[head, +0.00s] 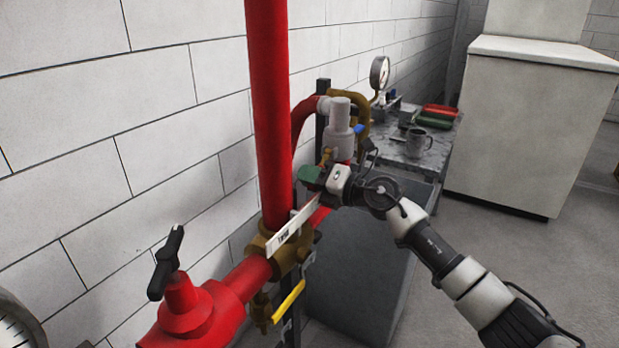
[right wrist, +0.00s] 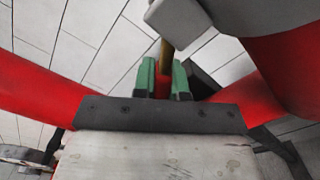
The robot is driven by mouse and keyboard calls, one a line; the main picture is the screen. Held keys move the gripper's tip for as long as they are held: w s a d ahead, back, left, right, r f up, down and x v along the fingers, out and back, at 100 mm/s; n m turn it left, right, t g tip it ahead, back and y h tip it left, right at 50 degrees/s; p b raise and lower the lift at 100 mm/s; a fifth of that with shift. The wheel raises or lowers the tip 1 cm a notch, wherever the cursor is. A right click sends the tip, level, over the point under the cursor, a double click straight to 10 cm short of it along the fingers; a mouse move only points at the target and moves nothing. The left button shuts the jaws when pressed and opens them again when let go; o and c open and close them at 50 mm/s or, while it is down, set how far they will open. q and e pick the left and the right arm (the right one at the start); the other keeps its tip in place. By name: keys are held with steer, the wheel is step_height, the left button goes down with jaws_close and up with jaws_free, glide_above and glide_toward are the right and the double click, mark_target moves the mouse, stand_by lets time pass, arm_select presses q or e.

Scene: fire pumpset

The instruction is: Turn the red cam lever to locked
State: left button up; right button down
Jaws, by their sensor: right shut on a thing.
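The red cam lever (right wrist: 163,84) shows in the right wrist view as a narrow red piece between the green finger pads, next to a brass rod (right wrist: 167,54). My right gripper (right wrist: 165,82) is shut on it. In the head view my right gripper (head: 313,177) reaches in from the right, just below a grey fitting (head: 340,135). There the gripper body hides most of the lever, so its angle cannot be told. My left gripper is not in view.
A red vertical pipe (head: 267,110) stands left of my gripper. A red valve with a black handle (head: 166,262) and a yellow lever (head: 289,302) are nearer. Floor at right is clear.

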steer(key=shift+f, duration=0.1)
steer(key=c, duration=1.2)
jaws_free()
steer(key=shift+o, duration=0.2)
steer(key=b+v, duration=0.1)
steer(key=v, duration=1)
steer(key=shift+a, duration=0.1)
